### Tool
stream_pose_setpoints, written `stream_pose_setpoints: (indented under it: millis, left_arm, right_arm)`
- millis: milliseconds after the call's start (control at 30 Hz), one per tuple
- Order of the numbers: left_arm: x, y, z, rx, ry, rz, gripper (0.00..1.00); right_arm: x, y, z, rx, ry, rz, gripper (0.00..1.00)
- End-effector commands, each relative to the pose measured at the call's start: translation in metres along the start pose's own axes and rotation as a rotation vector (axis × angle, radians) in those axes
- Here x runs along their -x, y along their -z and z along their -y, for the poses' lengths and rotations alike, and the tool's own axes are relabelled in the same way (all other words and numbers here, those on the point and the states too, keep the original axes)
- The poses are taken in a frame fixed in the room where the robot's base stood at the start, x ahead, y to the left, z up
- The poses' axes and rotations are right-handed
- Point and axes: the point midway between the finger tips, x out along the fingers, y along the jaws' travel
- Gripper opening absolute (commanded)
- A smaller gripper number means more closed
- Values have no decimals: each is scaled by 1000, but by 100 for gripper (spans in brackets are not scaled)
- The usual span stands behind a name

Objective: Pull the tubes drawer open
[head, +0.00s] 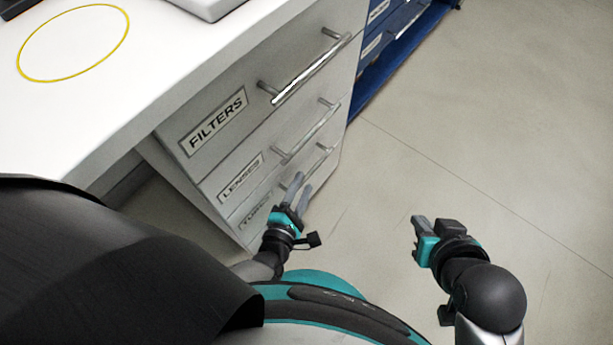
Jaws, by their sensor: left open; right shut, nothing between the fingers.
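The tubes drawer (248,219) is the lowest of three grey drawers under the white bench, in the head view. Its front looks flush with the drawers above. Its label is partly hidden by my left gripper (298,187), and so is part of its bar handle (322,158). The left gripper is open, its fingers pointing up at the near part of that handle. I cannot tell whether the fingers touch it or straddle it. My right gripper (432,222) is shut and empty over the floor, to the right of the drawers and apart from them.
The filters drawer (205,103) and lenses drawer (232,163) sit above, with bar handles sticking out. The white bench top (150,45) bears a yellow ring (73,79). A blue cabinet (366,86) stands beyond. The floor (480,130) to the right is clear.

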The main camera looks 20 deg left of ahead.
Motion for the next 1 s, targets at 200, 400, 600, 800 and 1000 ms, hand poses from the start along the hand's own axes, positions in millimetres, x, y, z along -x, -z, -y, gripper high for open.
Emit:
stream_pose_setpoints:
  millis: [200, 400, 600, 800, 1000]
  left_arm:
    - [-22, 0, 1, 0, -1, 0, 45]
    - [-33, 0, 0, 0, 0, 0, 45]
    - [-36, 0, 0, 0, 0, 0, 45]
    - [-36, 0, 0, 0, 0, 0, 45]
    - [-36, 0, 0, 0, 0, 0, 23]
  right_arm:
    - [-11, 9, 12, 1, 32, -112, 0]
    - [-14, 15, 19, -1, 52, -178, 0]
    - [-15, 18, 21, -2, 57, -201, 0]
    - [-15, 18, 21, -2, 58, -202, 0]
    - [-15, 18, 21, -3, 57, -201, 0]
